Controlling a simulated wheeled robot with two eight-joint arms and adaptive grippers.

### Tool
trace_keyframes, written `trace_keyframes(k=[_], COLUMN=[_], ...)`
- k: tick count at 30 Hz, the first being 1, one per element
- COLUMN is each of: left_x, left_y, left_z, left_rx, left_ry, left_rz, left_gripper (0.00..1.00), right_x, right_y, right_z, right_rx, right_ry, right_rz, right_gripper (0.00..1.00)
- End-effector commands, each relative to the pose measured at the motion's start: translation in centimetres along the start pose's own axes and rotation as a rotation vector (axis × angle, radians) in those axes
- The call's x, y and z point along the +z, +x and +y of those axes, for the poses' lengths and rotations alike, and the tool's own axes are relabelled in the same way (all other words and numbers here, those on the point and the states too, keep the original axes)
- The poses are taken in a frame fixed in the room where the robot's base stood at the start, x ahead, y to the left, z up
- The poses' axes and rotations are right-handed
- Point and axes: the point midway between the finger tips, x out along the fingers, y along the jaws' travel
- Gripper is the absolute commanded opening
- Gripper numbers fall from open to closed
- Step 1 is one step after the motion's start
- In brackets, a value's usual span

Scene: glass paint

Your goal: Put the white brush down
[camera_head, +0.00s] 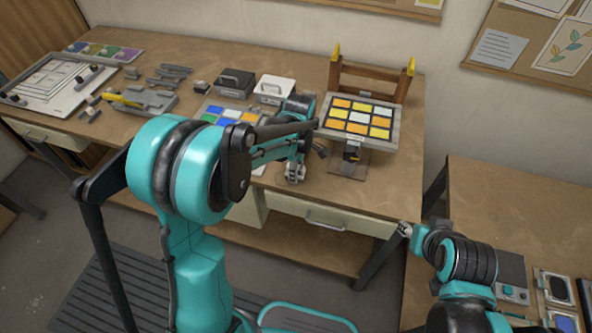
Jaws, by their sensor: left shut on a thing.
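My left gripper (295,174) is low over the front part of the workbench (212,180), left of the tilted panel's stand. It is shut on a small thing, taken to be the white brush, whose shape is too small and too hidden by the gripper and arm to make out. My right gripper (404,229) is near the gap between the workbench and the right-hand table; its jaws are too small to read.
A panel of orange, yellow and white panes (362,104) leans on a stand by a wooden frame (334,72). A blue and green pane sheet (205,118) lies partly behind my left arm. Black (232,82) and white (272,88) boxes stand behind. The right-hand table (510,205) has bare room.

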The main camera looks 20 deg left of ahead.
Motion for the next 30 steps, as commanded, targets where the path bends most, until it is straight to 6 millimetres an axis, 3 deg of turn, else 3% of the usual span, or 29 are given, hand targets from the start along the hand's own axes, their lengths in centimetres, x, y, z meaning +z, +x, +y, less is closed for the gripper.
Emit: trace_keyframes(k=[5, 6, 8, 20, 30], left_x=[0.0, 0.0, 0.0, 0.0, 0.0], left_y=[0.4, 0.3, 0.3, -0.6, -7.8], left_z=[0.0, 0.0, 0.0, 0.0, 0.0], left_rx=[0.0, 0.0, 0.0, 0.0, 0.0], left_ry=[0.0, 0.0, 0.0, 0.0, 0.0], left_rz=[0.0, 0.0, 0.0, 0.0, 0.0], left_gripper=[0.0, 0.45, 0.55, 0.55, 0.55], right_x=[0.2, 0.2, 0.1, -0.2, -1.5], right_y=[0.3, 0.2, 0.2, -0.2, -2.1], right_z=[0.0, 0.0, 0.0, 0.0, 0.0], right_rx=[0.0, 0.0, 0.0, 0.0, 0.0], right_ry=[0.0, 0.0, 0.0, 0.0, 0.0], right_rz=[0.0, 0.0, 0.0, 0.0, 0.0], right_gripper=[0.4, 0.4, 0.4, 0.4, 0.4])
